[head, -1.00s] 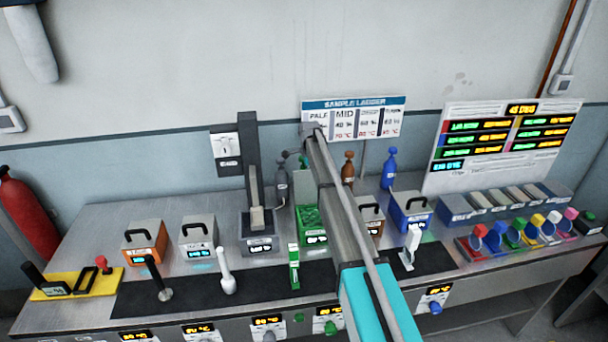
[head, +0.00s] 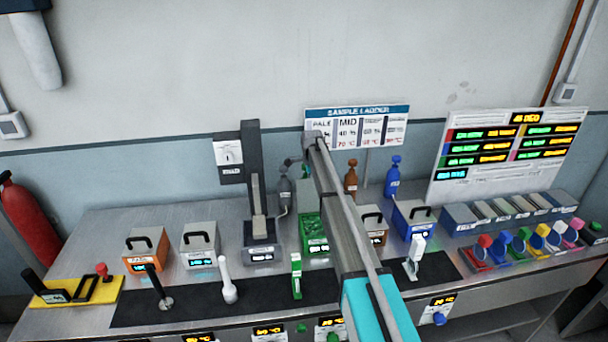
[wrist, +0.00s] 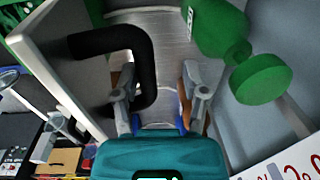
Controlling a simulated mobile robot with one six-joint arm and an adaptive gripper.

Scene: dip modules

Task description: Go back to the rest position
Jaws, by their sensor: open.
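My gripper (wrist: 158,112) is open, its two fingers apart above the teal palm in the wrist view. No object is held between the fingers. A black handle (wrist: 145,65) on a pale lid or panel (wrist: 55,60) is close by at the left finger; I cannot tell whether they touch. In the head view my arm crosses the middle of the bench and its end is near the sample ladder sign (head: 355,112). The fingers themselves are hidden there. The green module (head: 313,238) is partly behind my arm.
A green bottle (wrist: 215,30) is close on the right in the wrist view. Orange (head: 147,252), grey (head: 199,250) and blue (head: 413,222) handled boxes stand on the bench. A black mat (head: 195,302) carries several upright tools. Coloured scoops (head: 485,250) fill the right end.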

